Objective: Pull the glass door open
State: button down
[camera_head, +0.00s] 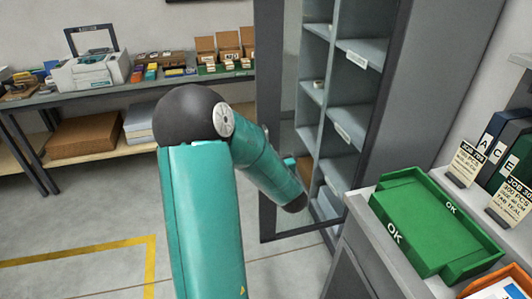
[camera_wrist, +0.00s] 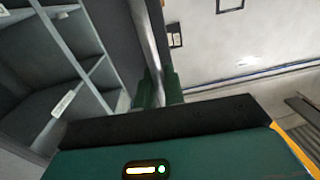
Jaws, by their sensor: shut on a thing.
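The glass door (camera_head: 268,90) has a dark frame and stands in front of a grey cabinet (camera_head: 425,80). Its left stile and bottom rail look set out from the cabinet, so it seems ajar; how wide I cannot tell. Grey shelves (camera_head: 355,95) show behind the glass, and also at the left in the wrist view (camera_wrist: 60,55). My gripper (camera_wrist: 160,90) shows its green fingers in the wrist view, closed around a long grey upright bar (camera_wrist: 148,35), which looks like the door's handle. In the head view my arm mostly hides the grip.
A counter at the right carries a green tray (camera_head: 425,215), job cards (camera_head: 466,163) and binders. A workbench (camera_head: 140,92) with a printer (camera_head: 92,75) and boxes stands at the back left. Open floor with a yellow line (camera_head: 85,250) lies at the left.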

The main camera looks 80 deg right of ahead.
jog(key=c, duration=1.6)
grip_release()
jog(key=shift+c, duration=0.2)
jog(key=v, duration=1.3)
jog(key=shift+s+a, duration=0.2)
jog(key=shift+a, duration=0.05)
